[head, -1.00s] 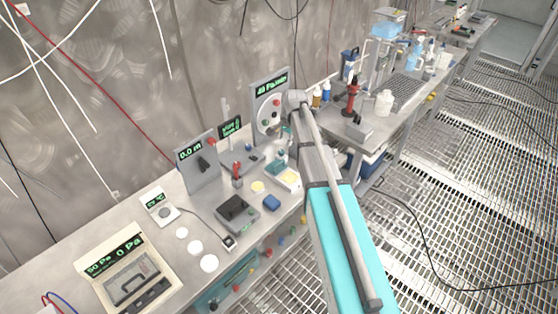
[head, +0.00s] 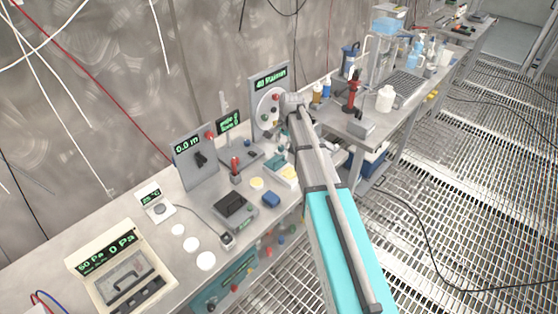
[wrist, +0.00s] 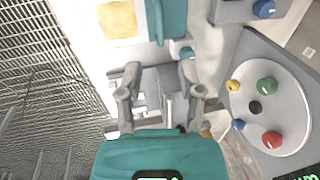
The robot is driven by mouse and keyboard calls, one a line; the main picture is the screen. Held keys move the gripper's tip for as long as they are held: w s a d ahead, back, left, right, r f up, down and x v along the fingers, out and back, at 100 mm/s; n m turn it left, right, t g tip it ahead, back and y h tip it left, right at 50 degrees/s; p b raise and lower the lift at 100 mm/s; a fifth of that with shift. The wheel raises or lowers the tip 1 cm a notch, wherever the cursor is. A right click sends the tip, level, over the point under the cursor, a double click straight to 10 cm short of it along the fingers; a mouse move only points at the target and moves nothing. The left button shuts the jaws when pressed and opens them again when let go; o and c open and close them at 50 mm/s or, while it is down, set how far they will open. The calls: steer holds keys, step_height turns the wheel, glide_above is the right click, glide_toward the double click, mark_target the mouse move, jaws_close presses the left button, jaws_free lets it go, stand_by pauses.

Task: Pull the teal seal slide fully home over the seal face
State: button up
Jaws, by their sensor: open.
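In the wrist view, a teal slide piece (wrist: 171,18) lies on a pale block at the top of the picture, beside a yellow square patch. A small teal knob (wrist: 186,52) sits just below it. My gripper (wrist: 160,75) is open, its two grey fingers apart, with the knob ahead near the right fingertip. A grey block shows between the fingers; I cannot tell whether they touch it. In the head view, the teal piece (head: 275,162) is on the bench beside the white and yellow block (head: 288,174). My gripper is mostly hidden there behind my arm.
A grey panel with a round dial plate and coloured knobs (wrist: 268,104) stands close on the right in the wrist view. Open grating floor lies to the right.

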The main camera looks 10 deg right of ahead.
mark_target(279, 158)
steer(key=shift+w+a+f+b, duration=0.15)
steer(key=shift+w+f+b, duration=0.1)
steer(key=shift+f+b, duration=1.15)
steer(key=shift+w+a+f+b, duration=0.2)
steer(key=shift+f+b, duration=1.1)
steer(key=shift+f, duration=0.2)
steer(key=shift+w+a+f+b, duration=0.15)
steer(key=shift+w+f+b, duration=0.1)
steer(key=shift+f+b, duration=1.15)
steer(key=shift+f, duration=0.1)
jaws_close()
